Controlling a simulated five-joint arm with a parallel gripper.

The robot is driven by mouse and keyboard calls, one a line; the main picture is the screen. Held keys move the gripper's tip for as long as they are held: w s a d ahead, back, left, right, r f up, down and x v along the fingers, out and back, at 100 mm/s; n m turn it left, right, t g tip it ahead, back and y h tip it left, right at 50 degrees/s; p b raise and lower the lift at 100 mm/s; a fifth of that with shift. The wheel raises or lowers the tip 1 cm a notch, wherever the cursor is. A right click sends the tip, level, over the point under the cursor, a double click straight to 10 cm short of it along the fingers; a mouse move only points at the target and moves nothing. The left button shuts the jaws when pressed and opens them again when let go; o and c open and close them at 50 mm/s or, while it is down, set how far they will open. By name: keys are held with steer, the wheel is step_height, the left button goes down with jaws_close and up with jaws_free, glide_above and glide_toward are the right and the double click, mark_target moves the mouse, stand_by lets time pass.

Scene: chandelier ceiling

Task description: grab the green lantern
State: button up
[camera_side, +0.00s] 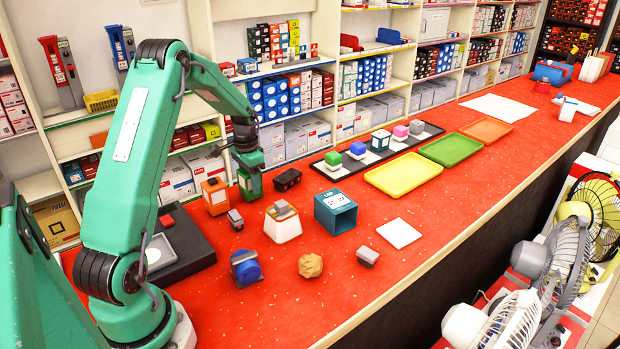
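The green lantern (250,186) stands on the red counter, to the right of a similar orange lantern. My gripper (248,168) points down right over it, and its dark and green end covers the lantern's upper part. The fingertips blend with the lantern, so I cannot tell whether they are open or shut on it, or whether they touch it.
The orange lantern (215,196) is close on the left and a black block (287,179) close on the right. A small grey-topped piece (235,219), a white-and-orange tapered block (283,226) and a teal box (335,212) stand nearer the front. Shelves rise behind.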

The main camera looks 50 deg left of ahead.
steer(key=shift+c, duration=0.8)
steer(key=shift+r, duration=0.25)
steer(key=shift+r, duration=0.6)
steer(key=r, duration=0.1)
steer(key=d+r, duration=0.1)
steer(key=r, duration=0.1)
steer(key=shift+w, duration=0.1)
steer(key=w+d+r, duration=0.1)
steer(key=d+r, duration=0.5)
steer(key=d, duration=0.4)
steer(key=shift+d+r, duration=0.2)
steer(key=shift+d, duration=0.1)
steer(key=shift+w, duration=0.1)
